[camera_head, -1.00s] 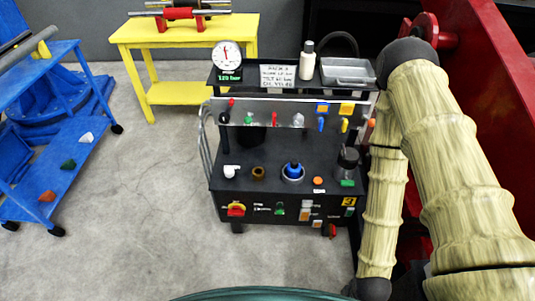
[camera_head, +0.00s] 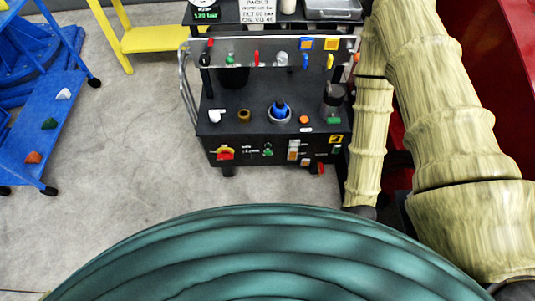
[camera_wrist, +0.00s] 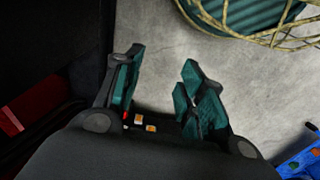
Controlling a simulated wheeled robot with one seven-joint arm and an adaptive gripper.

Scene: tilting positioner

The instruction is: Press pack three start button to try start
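The black power pack cart with a yellow "3" tag (camera_head: 336,139) stands at the upper middle of the head view. Its front panel (camera_head: 236,150) carries a red knob on a yellow plate (camera_head: 225,154), a green control (camera_head: 267,149), orange-and-white switches (camera_head: 293,150) and a green button (camera_head: 336,150) under the tag. The small labels are too blurred to tell which one is start. My gripper (camera_wrist: 162,66) is open and empty in the wrist view, its teal fingers apart. Small red and orange parts (camera_wrist: 138,119) show between the finger bases. My gripper is not visible in the head view.
A blue wheeled stand (camera_head: 42,115) is at the left and a yellow table (camera_head: 150,40) at the back left. A red structure (camera_head: 508,80) stands at the right. Grey floor (camera_head: 130,140) is clear between the stand and the cart.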

